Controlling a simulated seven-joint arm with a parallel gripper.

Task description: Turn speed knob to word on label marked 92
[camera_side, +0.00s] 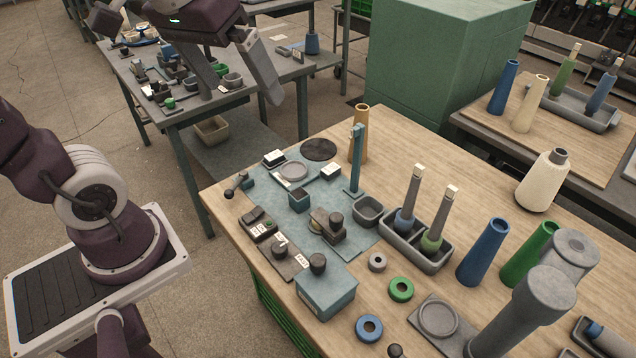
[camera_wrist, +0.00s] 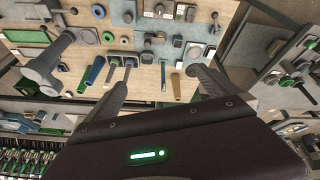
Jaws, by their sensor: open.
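Dark knobs stand on a panel at the bench's front edge in the side view. One dark round knob (camera_side: 279,252) has a white label (camera_side: 281,240) behind it, too small to read. A label that seems to read FAST (camera_side: 303,260) lies to its right, next to another dark knob (camera_side: 318,264). I cannot make out a 92 or tell which is the speed knob. My gripper (camera_side: 246,97) is open and empty, high and well away from the knobs. Its spread fingers also show in the wrist view (camera_wrist: 157,78), with the bench beyond them.
A teal post (camera_side: 356,160) rises from the teal plate, beside a brown cone (camera_side: 359,135). A grey tray (camera_side: 415,244) holds two upright spindles. Blue (camera_side: 483,252) and green (camera_side: 530,255) cones stand to its right. A blue-grey box (camera_side: 326,289) adjoins the knobs.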

